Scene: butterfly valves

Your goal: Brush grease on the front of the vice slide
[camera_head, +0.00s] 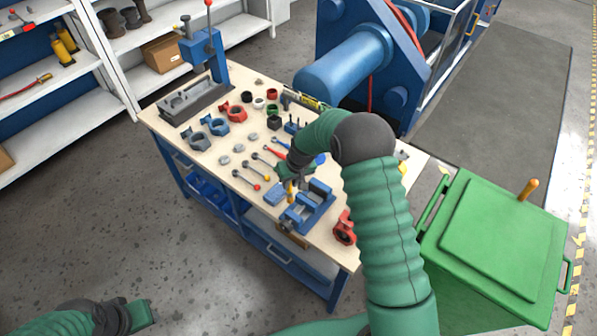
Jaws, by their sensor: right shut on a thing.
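The blue vice (318,212) stands near the front edge of the workbench, with its jaws and slide facing the lower left. My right gripper (290,181) is above the vice's left end, pointing down. It is shut on a slim yellow-orange thing, which looks like the brush (290,190). The lower tip of the brush is too small to tell whether it touches the slide. My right forearm hides part of the bench behind the vice. My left gripper (143,315) is at the lower left, away from the bench; its jaws are unclear.
The workbench (235,182) holds several valve parts and tools left of the vice. A red clamp-like part (344,228) lies right of it. A blue press (203,50) stands at the back left. A green bin (500,240) is at the right. Open floor lies at left.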

